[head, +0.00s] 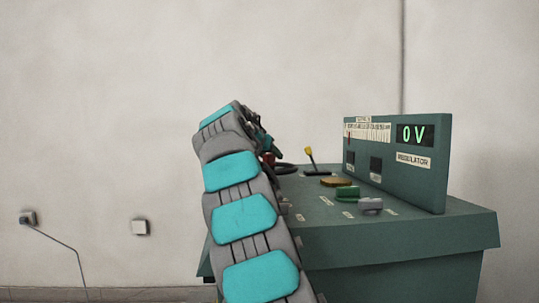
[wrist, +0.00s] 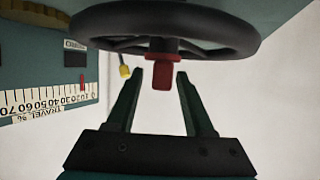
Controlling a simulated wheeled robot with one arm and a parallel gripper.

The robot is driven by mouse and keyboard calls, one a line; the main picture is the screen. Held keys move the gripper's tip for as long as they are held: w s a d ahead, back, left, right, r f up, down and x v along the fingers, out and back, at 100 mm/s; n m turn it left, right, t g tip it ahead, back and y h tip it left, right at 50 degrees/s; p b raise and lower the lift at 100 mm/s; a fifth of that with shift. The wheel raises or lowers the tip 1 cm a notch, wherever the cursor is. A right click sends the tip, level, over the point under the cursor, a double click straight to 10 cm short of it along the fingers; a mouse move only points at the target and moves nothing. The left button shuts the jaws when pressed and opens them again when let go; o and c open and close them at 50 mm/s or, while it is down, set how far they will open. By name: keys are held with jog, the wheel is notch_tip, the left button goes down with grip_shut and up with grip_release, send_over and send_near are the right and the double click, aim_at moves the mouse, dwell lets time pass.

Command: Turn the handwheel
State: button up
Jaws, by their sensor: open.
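The handwheel (wrist: 165,28) is a dark round rim across the top of the wrist view, with a red handle (wrist: 162,75) on it. In the head view only part of the dark handwheel (head: 286,169) shows on the console's left side, partly behind my arm. My gripper (wrist: 159,82) is open, with its two dark green fingers on either side of the red handle's end. The handle lies between the fingertips in the picture; I cannot tell whether they touch it.
The green console (head: 400,235) carries a yellow-topped lever (head: 309,152), a green knob (head: 347,193) and a grey knob (head: 370,204). Its upright panel has a display (head: 415,134) reading 0 V. A travel scale (wrist: 50,107) shows in the wrist view.

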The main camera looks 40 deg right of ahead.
jog(key=shift+c, duration=0.4)
grip_shut()
dwell(1.0)
